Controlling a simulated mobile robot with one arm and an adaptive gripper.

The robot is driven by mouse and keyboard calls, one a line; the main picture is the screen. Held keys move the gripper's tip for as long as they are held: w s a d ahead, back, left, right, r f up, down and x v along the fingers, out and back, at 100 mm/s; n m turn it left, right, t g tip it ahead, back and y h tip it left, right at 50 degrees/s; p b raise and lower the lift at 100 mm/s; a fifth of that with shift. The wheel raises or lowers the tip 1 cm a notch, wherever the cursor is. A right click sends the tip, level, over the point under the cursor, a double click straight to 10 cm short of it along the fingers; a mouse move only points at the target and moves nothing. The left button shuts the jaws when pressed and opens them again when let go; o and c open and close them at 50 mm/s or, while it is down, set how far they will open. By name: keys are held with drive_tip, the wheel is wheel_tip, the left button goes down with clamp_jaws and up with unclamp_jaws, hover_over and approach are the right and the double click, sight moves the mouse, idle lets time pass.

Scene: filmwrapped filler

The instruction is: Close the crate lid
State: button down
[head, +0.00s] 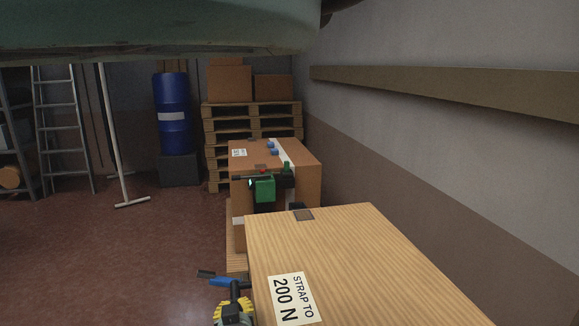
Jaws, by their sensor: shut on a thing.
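A large wood-grained box (350,250) stands at the front right, with a white label (293,299) reading "STRAP TO 200 N" on its flat top. A small dark plate (304,215) sits near its far edge. I cannot tell whether this box is the crate; no raised lid or open rim shows. A yellow and dark tool (234,311) with a blue handle (230,283) is at its left side, cut off by the bottom edge. My gripper does not show, so what it holds is hidden from me.
Behind stands a brown carton (305,160) with a green and black device (264,188) at its near side. Stacked pallets (215,144), a blue drum (173,110) and a ladder (62,130) are farther back. A wall rail (440,88) runs right. Red floor (110,250) is clear at left.

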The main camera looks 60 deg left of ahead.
drive_tip(key=shift+s+f+b, duration=0.1)
drive_tip(key=shift+f+b, duration=0.6)
drive_tip(key=shift+f, duration=0.45)
drive_tip(key=shift+f, duration=0.2)
